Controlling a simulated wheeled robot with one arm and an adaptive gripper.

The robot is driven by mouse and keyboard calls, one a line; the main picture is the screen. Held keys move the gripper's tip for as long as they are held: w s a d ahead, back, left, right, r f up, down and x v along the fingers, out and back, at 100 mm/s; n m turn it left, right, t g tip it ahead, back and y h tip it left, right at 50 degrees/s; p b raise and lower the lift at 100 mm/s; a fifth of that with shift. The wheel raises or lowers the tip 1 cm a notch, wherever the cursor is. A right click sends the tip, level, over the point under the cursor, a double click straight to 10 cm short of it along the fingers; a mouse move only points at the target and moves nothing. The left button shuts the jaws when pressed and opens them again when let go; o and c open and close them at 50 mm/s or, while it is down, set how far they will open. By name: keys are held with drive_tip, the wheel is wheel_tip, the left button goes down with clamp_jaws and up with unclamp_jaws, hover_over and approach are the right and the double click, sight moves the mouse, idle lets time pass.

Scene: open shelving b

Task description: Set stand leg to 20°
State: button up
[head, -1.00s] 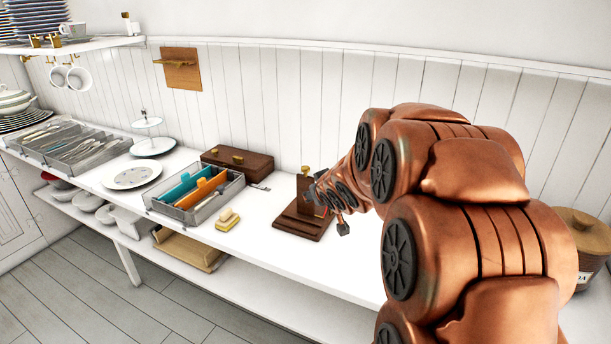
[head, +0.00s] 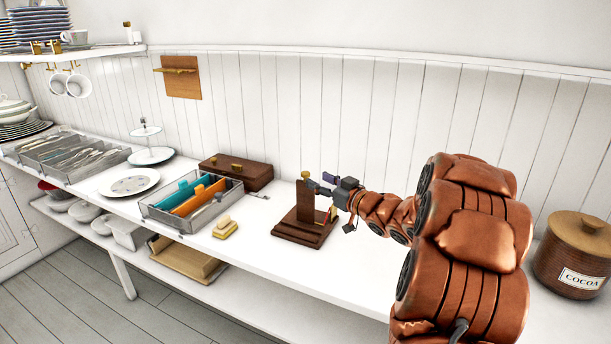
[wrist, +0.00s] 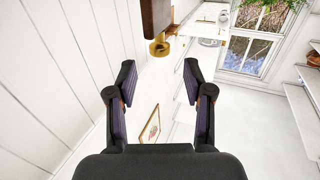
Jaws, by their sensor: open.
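A dark brown wooden stand (head: 302,232) is on the white counter, with a stepped base, an upright board (head: 304,200) and a brass knob (head: 305,175) at its top. My gripper (head: 322,186) is open beside the upper right edge of the board. In the wrist view, my gripper (wrist: 158,68) has its fingers spread with nothing between them. The brass knob (wrist: 159,48) and board end (wrist: 156,16) lie beyond the fingertips.
Left of the stand are a yellow block (head: 225,228), a grey tray (head: 205,214) with teal and orange dividers, and a brown box (head: 240,172). A cocoa canister (head: 573,255) is at far right. The panelled wall (head: 330,120) is behind. Front counter is clear.

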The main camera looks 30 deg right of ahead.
sight(309, 175)
drive_tip(key=shift+w+a, duration=0.15)
drive_tip(key=shift+w, duration=0.95)
drive_tip(key=shift+w+a, duration=0.2)
drive_tip(key=shift+w, duration=0.85)
drive_tip(key=shift+w+a, duration=0.15)
drive_tip(key=shift+w, duration=0.95)
clamp_jaws()
drive_tip(key=shift+p, duration=0.3)
